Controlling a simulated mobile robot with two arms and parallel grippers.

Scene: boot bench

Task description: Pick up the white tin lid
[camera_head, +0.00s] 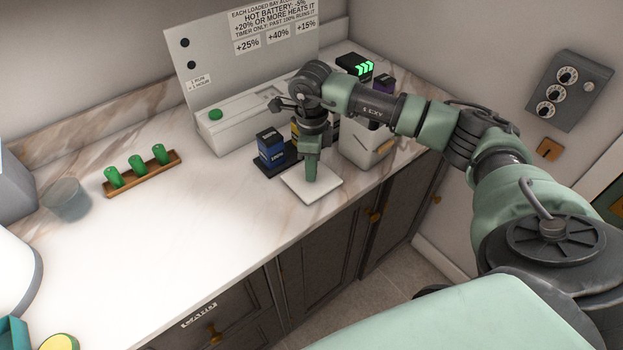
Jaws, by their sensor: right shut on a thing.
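The white tin lid (327,193) is a flat, pale square at the front edge of the marble counter. My right gripper (310,178) points down from above and is shut on the lid at its middle. The fingertips hide part of the lid, and I cannot tell whether it is lifted off the counter. A white box-like tin (358,153) stands behind and to the right, partly hidden by my right arm. My left gripper is not in view.
A blue battery box (271,146) on a dark base stands just left of the gripper. A white charger unit (235,122) is behind. Several green cylinders sit in a wooden rack (143,174) at the left.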

